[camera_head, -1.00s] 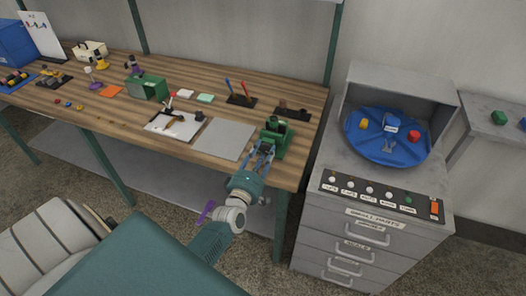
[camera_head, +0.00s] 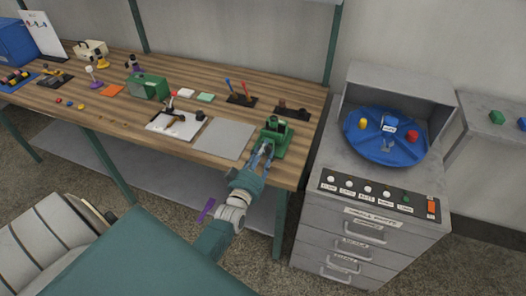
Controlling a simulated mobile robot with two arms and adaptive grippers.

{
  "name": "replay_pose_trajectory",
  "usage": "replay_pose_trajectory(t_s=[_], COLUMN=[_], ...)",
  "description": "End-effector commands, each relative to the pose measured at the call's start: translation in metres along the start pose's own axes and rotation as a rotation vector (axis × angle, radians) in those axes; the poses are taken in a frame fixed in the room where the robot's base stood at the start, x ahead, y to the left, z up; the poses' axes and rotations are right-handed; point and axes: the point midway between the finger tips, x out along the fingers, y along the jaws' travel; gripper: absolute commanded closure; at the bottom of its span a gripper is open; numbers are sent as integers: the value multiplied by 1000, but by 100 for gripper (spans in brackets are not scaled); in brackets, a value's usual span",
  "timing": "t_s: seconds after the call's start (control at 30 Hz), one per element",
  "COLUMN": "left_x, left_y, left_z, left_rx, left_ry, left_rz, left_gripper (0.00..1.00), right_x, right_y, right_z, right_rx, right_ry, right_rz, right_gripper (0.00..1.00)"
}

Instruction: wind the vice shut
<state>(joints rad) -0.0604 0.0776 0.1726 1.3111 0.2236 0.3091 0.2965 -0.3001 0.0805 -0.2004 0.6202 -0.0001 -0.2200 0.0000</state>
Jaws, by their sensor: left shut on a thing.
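The green vice (camera_head: 276,136) stands at the right front corner of the wooden workbench (camera_head: 215,88). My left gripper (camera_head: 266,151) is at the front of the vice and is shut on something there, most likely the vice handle. The handle itself is too small and too covered by the fingers to make out. I cannot tell how wide the vice jaws stand. My right gripper is not in view.
A grey mat (camera_head: 224,138) lies left of the vice, with a white board (camera_head: 176,125) beyond it. A grey drawer cabinet (camera_head: 366,215) with a blue turntable (camera_head: 385,145) stands to the right, across a narrow gap. A green box (camera_head: 150,87) sits farther left.

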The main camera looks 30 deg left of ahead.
Motion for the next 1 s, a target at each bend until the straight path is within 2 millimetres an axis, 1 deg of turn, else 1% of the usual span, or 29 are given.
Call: replay_pose_trajectory(t_s=[0.53, 1.0], left_x=[-1, -1], left_y=[-1, -2], left_z=[3, 4], left_rx=[519, 966], left_ry=[-6, -7], left_rz=[0, 0], left_gripper=[92, 92], right_x=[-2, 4], right_y=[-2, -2], right_z=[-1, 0], right_rx=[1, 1], right_ry=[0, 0], right_rz=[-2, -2], right_gripper=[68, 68])
